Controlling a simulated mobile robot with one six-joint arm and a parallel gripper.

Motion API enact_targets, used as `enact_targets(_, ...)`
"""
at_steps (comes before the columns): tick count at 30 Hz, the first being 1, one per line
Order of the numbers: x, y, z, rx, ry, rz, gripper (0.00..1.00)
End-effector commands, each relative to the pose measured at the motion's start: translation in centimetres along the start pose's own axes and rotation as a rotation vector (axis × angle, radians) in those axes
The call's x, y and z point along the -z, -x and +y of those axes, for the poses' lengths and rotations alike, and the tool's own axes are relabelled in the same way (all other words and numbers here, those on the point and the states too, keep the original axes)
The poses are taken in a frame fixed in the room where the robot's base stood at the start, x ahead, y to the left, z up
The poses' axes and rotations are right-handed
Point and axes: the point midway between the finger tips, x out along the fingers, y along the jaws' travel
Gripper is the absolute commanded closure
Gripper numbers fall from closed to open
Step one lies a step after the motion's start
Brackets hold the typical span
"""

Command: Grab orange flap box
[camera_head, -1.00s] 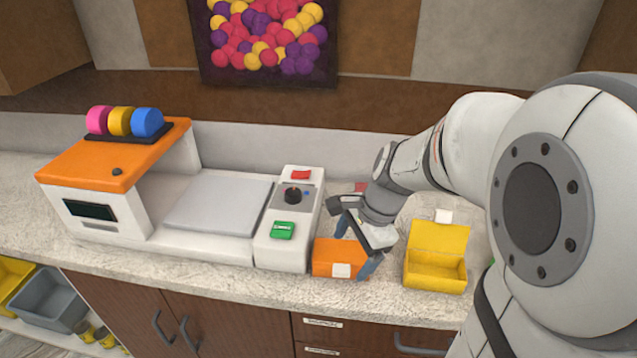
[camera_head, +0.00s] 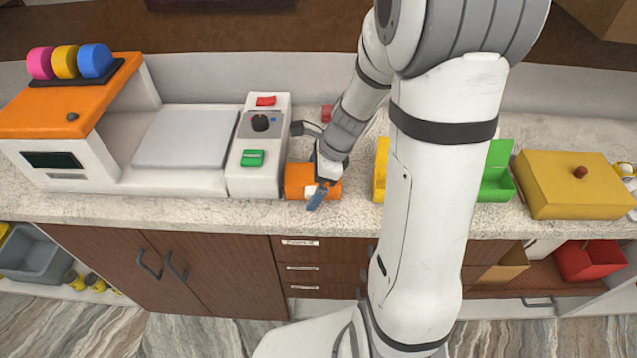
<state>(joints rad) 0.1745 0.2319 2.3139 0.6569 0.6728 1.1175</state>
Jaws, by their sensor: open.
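The orange box (camera_head: 297,181) sits on the counter just right of the white machine's control panel. A small white patch shows at its front right. The jaws are open. The other finger is hidden behind the wrist, so I cannot tell whether both fingers straddle the box or whether they touch it.
The white and orange machine (camera_head: 87,115) with its control panel (camera_head: 256,165) stands close left of the box. A yellow box (camera_head: 380,170) and a green box (camera_head: 496,178) stand right, partly behind my arm. A yellow lidded container (camera_head: 573,190) is farther right.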

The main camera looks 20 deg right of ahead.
Motion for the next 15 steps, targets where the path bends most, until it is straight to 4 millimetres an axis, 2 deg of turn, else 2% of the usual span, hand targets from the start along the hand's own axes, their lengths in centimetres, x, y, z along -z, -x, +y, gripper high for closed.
enact_targets(5, -0.01, 0.02, -0.02, 0.001, 0.0, 0.0, 0.0)
enact_targets(15, -0.01, 0.06, -0.03, 0.001, 0.0, 0.0, 0.28)
